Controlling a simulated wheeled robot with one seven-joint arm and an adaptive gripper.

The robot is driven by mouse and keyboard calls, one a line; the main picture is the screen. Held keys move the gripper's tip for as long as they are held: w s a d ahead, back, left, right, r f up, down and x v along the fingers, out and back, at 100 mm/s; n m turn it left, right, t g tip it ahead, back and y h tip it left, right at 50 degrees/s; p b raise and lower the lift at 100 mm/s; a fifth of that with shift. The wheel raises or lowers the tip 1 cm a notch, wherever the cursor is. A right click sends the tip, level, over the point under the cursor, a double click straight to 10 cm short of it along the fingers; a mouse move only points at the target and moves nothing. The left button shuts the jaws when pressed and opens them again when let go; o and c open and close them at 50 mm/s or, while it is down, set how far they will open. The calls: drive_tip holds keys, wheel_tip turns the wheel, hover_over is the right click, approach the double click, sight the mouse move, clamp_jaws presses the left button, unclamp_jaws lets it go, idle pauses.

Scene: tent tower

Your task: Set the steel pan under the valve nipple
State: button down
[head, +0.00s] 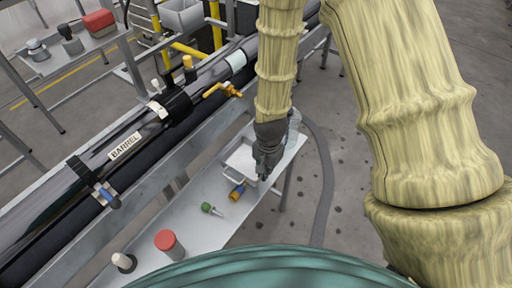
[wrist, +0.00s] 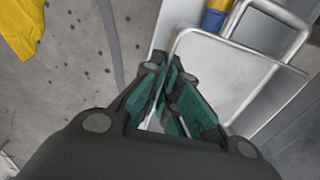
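The steel pan (head: 243,160) is a shallow, light-grey rectangular tray with a raised rim. It lies on the grey bench shelf, and its wire-like rim also shows in the wrist view (wrist: 235,72). My gripper (head: 263,170) points down at the pan's right side. In the wrist view, its teal-padded fingers (wrist: 173,85) are close together at the pan's near left rim, with a narrow gap between them. I cannot tell whether they pinch the rim. A brass-coloured valve (head: 222,90) sticks out from the dark barrel behind the shelf. Its nipple cannot be made out clearly.
A yellow-blue tool (head: 237,191), a green-handled tool (head: 211,209), a red-topped jar (head: 168,243) and a white-capped bottle (head: 123,262) occupy the shelf's near part. A clear container (head: 294,122) stands beyond my gripper. The shelf is bare between the tools and jar.

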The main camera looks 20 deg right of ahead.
drive_tip(key=w, duration=0.1)
drive_tip(key=w+p, duration=0.1)
drive_tip(key=shift+w+d+r, duration=0.35)
drive_tip(key=shift+r, duration=0.05)
drive_tip(key=w, duration=0.2)
drive_tip(key=w+f+p, duration=0.1)
drive_tip(key=w, duration=0.2)
drive_tip(key=w+f, duration=0.1)
drive_tip(key=w, duration=0.2)
drive_tip(key=shift+d+f+p, duration=0.2)
drive_tip(key=shift+d+p, duration=0.1)
drive_tip(key=shift+d, duration=0.1)
drive_tip(key=shift+w+r, duration=0.1)
drive_tip(key=shift+w, duration=0.05)
wheel_tip(320, 180, down, 2)
drive_tip(key=shift+w+d+f+p, duration=0.1)
drive_tip(key=shift+f+p, duration=0.1)
drive_tip(key=shift+p, duration=0.45)
drive_tip(key=shift+s+f, duration=0.2)
drive_tip(key=shift+f, duration=0.3)
drive_tip(key=shift+f, duration=0.7)
